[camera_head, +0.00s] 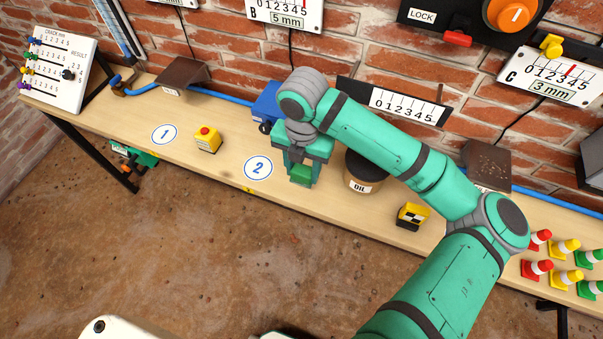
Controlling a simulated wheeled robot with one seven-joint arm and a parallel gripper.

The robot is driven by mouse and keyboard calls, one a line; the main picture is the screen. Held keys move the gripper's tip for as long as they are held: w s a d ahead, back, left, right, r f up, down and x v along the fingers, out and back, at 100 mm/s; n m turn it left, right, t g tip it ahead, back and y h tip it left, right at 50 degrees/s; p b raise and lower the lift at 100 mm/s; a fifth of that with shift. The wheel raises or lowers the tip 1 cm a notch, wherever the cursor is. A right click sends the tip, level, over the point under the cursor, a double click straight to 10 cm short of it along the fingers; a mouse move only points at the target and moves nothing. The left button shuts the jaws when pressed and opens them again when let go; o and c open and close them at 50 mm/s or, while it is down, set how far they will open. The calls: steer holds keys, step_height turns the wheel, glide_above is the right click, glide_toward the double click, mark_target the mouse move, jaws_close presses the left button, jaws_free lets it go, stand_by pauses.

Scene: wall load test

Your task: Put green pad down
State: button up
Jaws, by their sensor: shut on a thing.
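My gripper (302,166) points down over the wooden bench, just right of the round number 2 marker (258,168). It is shut on a small green block, the green pad (301,175), which shows below the jaws. The pad is close to the bench top, but I cannot tell whether it touches. The round number 1 marker (164,134) lies further left and is bare. My arm crosses the right half of the view and hides part of the bench and wall.
A yellow block with a red button (207,140) stands between the markers. Right of my gripper are the oil pot (364,172) and a yellow-black block (411,216). A blue box (268,107) stands behind. Small coloured cones (565,249) fill the right end. The bench's front edge (240,190) is near.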

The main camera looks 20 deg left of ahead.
mark_target(301, 175)
steer(key=shift+w+a+f, duration=0.3)
steer(key=shift+w+f, duration=0.2)
steer(key=shift+f, duration=0.2)
steer(key=shift+w+f, duration=0.1)
steer(key=shift+f, duration=1.55)
steer(key=shift+f, duration=0.2)
steer(key=o, duration=1.3)
steer(key=shift+r, duration=0.15)
step_height(301, 175, up, 12)
steer(key=shift+r, duration=0.1)
